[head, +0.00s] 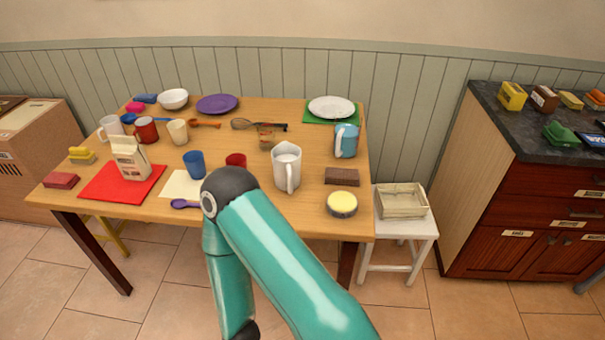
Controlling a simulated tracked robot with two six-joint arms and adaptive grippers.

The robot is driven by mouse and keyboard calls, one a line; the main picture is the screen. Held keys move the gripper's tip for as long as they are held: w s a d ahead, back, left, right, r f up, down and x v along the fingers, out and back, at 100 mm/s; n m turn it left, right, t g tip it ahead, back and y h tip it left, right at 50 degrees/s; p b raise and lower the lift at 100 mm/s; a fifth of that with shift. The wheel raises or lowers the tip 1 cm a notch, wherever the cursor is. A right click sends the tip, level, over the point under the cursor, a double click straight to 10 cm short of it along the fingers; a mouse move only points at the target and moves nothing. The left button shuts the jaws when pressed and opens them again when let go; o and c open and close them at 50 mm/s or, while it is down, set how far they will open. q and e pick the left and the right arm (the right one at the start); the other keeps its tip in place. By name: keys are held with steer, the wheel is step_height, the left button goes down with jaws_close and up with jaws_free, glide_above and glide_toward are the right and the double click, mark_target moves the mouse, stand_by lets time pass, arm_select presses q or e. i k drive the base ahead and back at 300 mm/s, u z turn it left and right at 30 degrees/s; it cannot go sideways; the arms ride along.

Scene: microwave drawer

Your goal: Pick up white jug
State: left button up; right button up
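The arm appears apart from the jug. Neither of my grippers is in view.
A brown block (342,177) and a round yellow-topped item (342,204) lie to the right. A white stool (405,229) stands beside the table.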

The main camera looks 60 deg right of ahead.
mark_target(286, 157)
steer(key=u, duration=1.55)
steer(key=i, duration=0.1)
steer(key=z, duration=2.9)
steer(key=i, duration=0.65)
steer(key=u, duration=0.05)
